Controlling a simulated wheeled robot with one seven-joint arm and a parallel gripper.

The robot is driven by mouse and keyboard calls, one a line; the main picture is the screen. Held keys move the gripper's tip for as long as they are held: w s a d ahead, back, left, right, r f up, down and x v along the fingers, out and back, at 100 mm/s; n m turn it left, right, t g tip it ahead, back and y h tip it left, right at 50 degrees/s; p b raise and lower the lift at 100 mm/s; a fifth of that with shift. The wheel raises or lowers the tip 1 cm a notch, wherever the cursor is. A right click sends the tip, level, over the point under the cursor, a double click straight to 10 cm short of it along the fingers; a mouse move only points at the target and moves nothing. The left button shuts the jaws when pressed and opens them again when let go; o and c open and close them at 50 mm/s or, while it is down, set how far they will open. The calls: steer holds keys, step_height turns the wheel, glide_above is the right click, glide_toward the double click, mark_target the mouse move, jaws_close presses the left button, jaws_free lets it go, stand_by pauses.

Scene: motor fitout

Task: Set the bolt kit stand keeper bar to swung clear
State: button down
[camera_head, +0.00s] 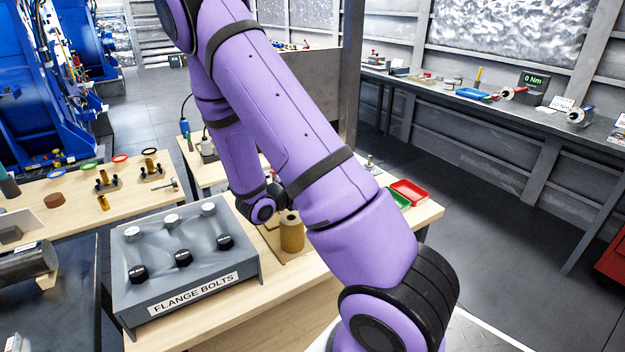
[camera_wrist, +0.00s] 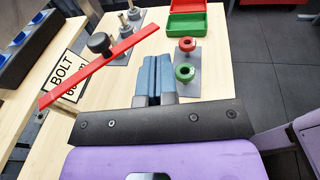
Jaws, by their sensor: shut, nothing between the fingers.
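In the wrist view, the keeper bar is a long flat red bar (camera_wrist: 75,79) with a black knob (camera_wrist: 100,43) on it. It slants from the lower left, across a white "BOLT" label (camera_wrist: 66,72), to the upper right. Its right end lies close to metal bolt posts (camera_wrist: 124,31) on grey plates. My gripper (camera_wrist: 153,66) is shut and empty, its blue-grey fingers together, just right of the bar; a gap shows between them. In the head view, my arm hides the bar and gripper.
Red-topped and green-topped posts (camera_wrist: 185,72) stand just right of the fingers. A red tray (camera_wrist: 187,6) and green tray (camera_wrist: 190,24) lie beyond. A blue-and-black rack (camera_wrist: 35,45) is at left. In the head view, a grey "FLANGE BOLTS" stand (camera_head: 190,262) occupies the bench's near left.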

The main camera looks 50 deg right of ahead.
steer(key=shift+s+a+r, duration=0.15)
steer(key=shift+s+a, duration=0.45)
steer(key=shift+a, duration=0.1)
steer(key=shift+s+a+r, duration=0.15)
steer(key=shift+s+a, duration=0.45)
steer(key=shift+a, duration=0.05)
steer(key=s+a+r+m+t+y, duration=0.2)
steer(key=s+a+r+m+y, duration=0.3)
steer(key=a+r, duration=0.2)
steer(key=s+a+r+m+t+y, duration=0.2)
steer(key=s+a+r+m+y, duration=0.3)
steer(key=r, duration=0.5)
steer(key=s+a+r+m+t+y, duration=0.2)
steer(key=s+a+r+m+y, duration=0.3)
steer(key=a+r, duration=0.4)
steer(key=shift+r+m+t+y, duration=0.25)
steer(key=shift+m+y, duration=0.45)
steer(key=shift+m, duration=0.4)
